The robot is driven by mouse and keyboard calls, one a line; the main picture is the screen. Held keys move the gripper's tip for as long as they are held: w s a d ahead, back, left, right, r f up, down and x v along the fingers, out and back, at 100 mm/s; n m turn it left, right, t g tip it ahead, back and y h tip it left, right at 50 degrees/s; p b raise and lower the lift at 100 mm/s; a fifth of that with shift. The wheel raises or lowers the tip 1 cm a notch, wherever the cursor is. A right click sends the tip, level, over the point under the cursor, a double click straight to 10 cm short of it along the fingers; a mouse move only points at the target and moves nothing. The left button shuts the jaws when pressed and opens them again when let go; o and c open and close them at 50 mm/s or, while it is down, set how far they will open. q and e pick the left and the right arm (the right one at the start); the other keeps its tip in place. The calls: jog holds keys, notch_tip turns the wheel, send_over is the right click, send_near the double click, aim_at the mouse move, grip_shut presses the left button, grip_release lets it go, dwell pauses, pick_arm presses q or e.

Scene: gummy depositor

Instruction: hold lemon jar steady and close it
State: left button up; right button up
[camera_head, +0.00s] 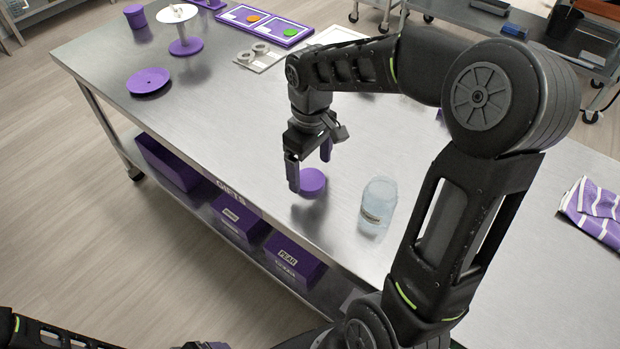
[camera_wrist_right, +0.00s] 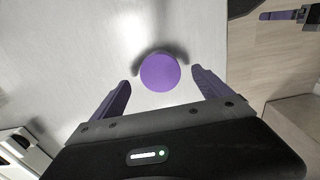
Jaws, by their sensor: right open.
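A round purple lid (camera_head: 313,182) is at the table's near side, left of the jar. My right gripper (camera_head: 308,172) is open, pointing down over the lid. In the right wrist view the lid (camera_wrist_right: 160,72) shows between and just beyond the two purple fingertips (camera_wrist_right: 160,78), apart from both.
The steel table (camera_head: 240,130) is clear left of the lid. A purple dish (camera_head: 149,81), a purple stand (camera_head: 183,30) and trays with gummy-coloured discs (camera_head: 264,25) are at the back. A striped purple cloth (camera_head: 597,210) lies right. Purple bins (camera_head: 292,262) sit below.

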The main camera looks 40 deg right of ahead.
aim_at(310, 179)
jog(key=shift+f, duration=1.4)
jog(key=c, duration=1.4)
jog(key=shift+r, duration=0.2)
notch_tip(310, 179, up, 10)
jog(key=shift+f, duration=0.15)
